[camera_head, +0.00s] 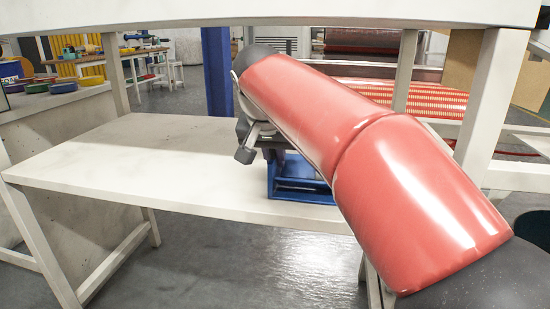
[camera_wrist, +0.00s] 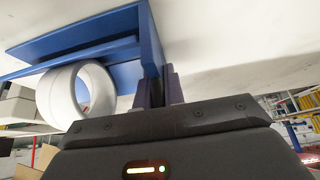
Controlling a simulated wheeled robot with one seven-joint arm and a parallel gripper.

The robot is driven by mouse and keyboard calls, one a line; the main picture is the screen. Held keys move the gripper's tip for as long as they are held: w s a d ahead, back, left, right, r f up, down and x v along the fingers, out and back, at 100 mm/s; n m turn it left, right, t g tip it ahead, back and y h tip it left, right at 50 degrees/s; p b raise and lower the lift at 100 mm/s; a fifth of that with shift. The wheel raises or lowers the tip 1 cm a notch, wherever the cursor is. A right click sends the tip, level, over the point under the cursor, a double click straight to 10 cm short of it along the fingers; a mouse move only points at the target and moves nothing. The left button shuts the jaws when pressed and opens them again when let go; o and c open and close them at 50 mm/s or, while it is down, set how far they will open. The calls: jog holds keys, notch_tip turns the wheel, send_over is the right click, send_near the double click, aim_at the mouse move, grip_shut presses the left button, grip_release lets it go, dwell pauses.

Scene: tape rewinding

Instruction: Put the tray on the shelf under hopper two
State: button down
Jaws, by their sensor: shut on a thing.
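The blue tray (camera_head: 300,190) is at the right part of the white shelf (camera_head: 150,165) in the head view, partly hidden by my red arm. It is on the shelf or just over it; I cannot tell which. In the wrist view the blue tray (camera_wrist: 85,45) is against the white surface, and a white roll (camera_wrist: 75,95) sits in it. My gripper (camera_wrist: 162,88) is shut on the tray's side wall. In the head view my gripper (camera_head: 275,152) is mostly hidden behind the arm. No hopper marked as two can be made out.
A white beam (camera_head: 270,12) runs above the shelf, with posts at the left and right (camera_head: 493,95). A blue column (camera_head: 217,70) stands behind. A counter with coloured rolls (camera_head: 62,87) is at the left. The shelf's left half is clear.

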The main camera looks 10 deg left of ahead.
jog(key=c, duration=1.5)
grip_release()
jog(key=p+v, duration=0.3)
jog(key=v, duration=0.9)
jog(key=shift+d, duration=0.1)
